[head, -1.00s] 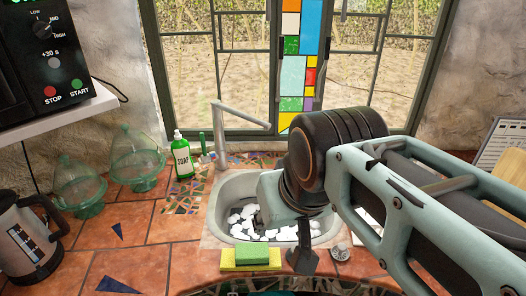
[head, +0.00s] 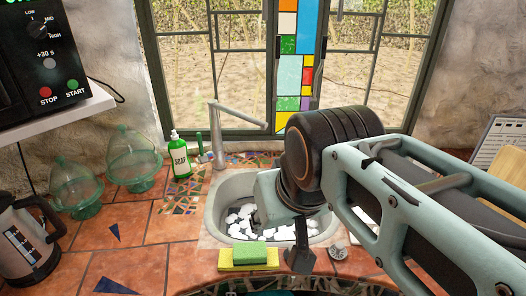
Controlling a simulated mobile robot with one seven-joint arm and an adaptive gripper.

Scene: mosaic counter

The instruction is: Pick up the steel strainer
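The steel strainer (head: 338,252) looks like a small round metal piece. It lies on the tiled counter just right of the sink's front edge. My gripper (head: 300,262) points down at the front rim of the sink, a little left of the strainer and apart from it in the picture. Only one dark finger shape shows clearly, so I cannot tell whether the gripper is open or shut. Nothing is visible in it.
The sink (head: 212,222) holds several white pieces. A green and yellow sponge (head: 249,256) lies at its front edge. A faucet (head: 217,140) and soap bottle (head: 180,158) stand behind. Glass domes (head: 134,160) and a kettle (head: 25,240) are at left.

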